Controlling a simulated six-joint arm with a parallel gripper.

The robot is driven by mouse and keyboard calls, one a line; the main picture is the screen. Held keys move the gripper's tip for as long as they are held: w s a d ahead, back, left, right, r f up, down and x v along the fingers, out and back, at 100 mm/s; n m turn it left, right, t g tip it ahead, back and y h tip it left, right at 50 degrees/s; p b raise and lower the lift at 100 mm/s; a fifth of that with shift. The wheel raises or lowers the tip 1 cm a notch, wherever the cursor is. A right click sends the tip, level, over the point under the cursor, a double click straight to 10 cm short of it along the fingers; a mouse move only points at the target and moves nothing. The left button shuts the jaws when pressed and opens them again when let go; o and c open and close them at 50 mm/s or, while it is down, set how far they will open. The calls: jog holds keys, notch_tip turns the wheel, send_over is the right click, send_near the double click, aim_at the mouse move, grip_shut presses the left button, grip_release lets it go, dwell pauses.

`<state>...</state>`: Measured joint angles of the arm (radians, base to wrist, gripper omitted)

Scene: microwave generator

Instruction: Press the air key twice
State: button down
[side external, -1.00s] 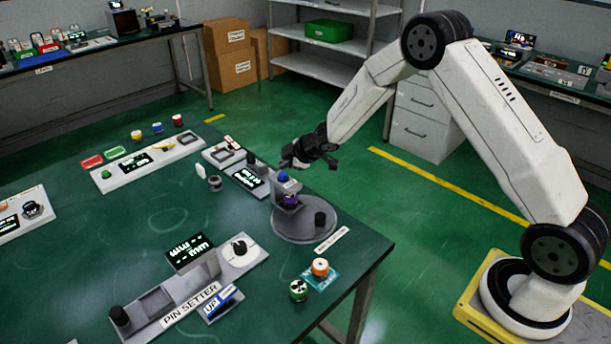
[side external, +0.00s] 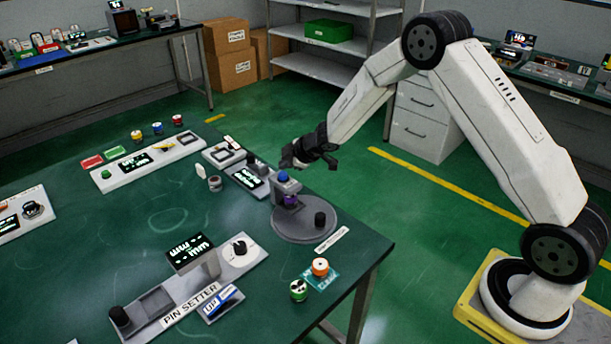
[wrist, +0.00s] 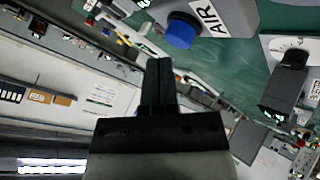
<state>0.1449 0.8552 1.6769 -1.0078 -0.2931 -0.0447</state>
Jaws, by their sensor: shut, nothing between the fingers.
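In the wrist view the blue button (wrist: 181,30) sits next to a white AIR label (wrist: 208,18). My gripper (side external: 291,160) is above the blue button in the side view, apart from it. In the wrist view the black fingers (wrist: 159,70) are together with nothing between them, and the button lies beyond and right of their tips. Whether the button is pressed down cannot be told.
A black knob (side external: 320,219) stands on the turntable base (side external: 290,232). Another panel (side external: 150,162) lies to the left.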

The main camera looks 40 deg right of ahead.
aim_at(286, 174)
jog(key=shift+f, duration=1)
dwell(1.8)
jog(key=shift+r, duration=0.95)
jog(key=shift+r, duration=0.15)
jog(key=shift+r, duration=2.4)
dwell(1.0)
jog(key=shift+r, duration=1.9)
